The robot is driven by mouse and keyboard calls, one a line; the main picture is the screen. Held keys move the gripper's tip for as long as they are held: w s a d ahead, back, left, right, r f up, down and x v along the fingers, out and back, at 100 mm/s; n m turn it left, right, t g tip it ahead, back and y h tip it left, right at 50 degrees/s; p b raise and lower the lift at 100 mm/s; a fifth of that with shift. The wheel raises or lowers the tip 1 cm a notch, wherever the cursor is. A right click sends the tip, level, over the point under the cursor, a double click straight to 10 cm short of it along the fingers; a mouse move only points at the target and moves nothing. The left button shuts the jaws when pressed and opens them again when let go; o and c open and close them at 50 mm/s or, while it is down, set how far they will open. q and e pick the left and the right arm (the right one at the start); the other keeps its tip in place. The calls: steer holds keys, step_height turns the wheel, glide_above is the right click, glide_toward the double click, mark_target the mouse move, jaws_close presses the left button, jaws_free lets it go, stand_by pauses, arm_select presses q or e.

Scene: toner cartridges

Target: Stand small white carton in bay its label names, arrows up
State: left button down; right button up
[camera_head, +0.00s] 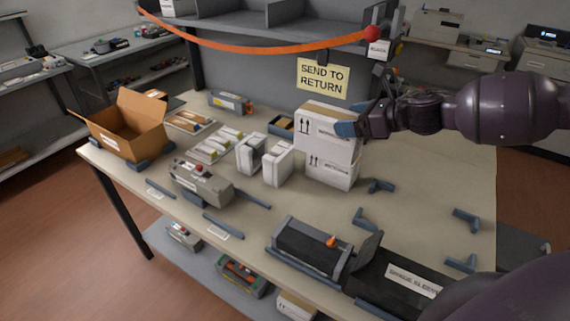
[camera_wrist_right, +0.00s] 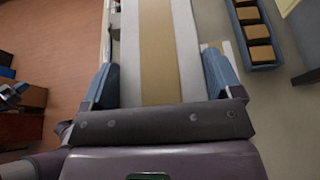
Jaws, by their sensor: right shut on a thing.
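My right gripper (camera_head: 360,124) is shut on the upper white carton (camera_head: 318,133), which has a tan tape strip on top and two arrows pointing up. It sits directly above a similar lower white carton (camera_head: 330,174); I cannot tell whether they touch. In the right wrist view, my right gripper's fingers (camera_wrist_right: 160,82) flank the taped top of the upper white carton (camera_wrist_right: 156,40). Two smaller white cartons (camera_head: 277,164) (camera_head: 250,154) stand upright to the left. The print on the labels is too small to read. My left gripper is not in view.
An open brown box (camera_head: 125,130) stands at the back left. A grey divided shelf (camera_head: 290,14) is above. Dark corner brackets (camera_head: 365,218) mark bare table on the right. A black device (camera_head: 312,245) is in front.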

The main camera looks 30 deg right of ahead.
step_height(320, 180, down, 20)
steer(key=shift+r+b, duration=0.2)
steer(key=shift+b, duration=0.15)
stand_by(0.3)
steer(key=shift+f, duration=0.2)
steer(key=o, duration=1.3)
